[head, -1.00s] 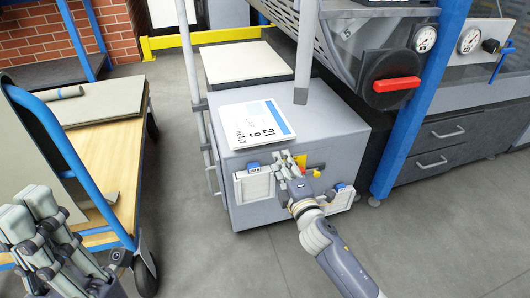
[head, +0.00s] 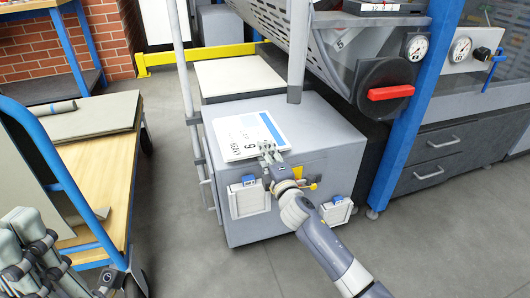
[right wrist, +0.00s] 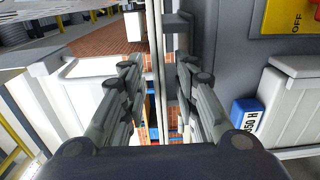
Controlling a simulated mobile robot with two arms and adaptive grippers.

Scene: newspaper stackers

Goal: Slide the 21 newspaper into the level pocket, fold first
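The white newspaper (head: 236,140) with a blue stripe and printed figures lies flat on top of the grey box. My right gripper (head: 267,150) is over its front right part and hides some print; contact cannot be told. In the right wrist view its fingers (right wrist: 158,78) stand apart, with only background between them. On the box's front are two white pockets, a left one (head: 249,200) and a right one (head: 337,213), which looks slanted. A blue-labelled white pocket (right wrist: 290,108) shows in the right wrist view. My left gripper (head: 38,250) is at the lower left, its opening unclear.
The grey box (head: 275,212) has a yellow switch plate (right wrist: 287,17) on its front. A grey post (head: 298,60) rises behind the newspaper. A blue-framed cart (head: 112,175) stands left, a machine with a red handle (head: 391,92) right. The floor in front is clear.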

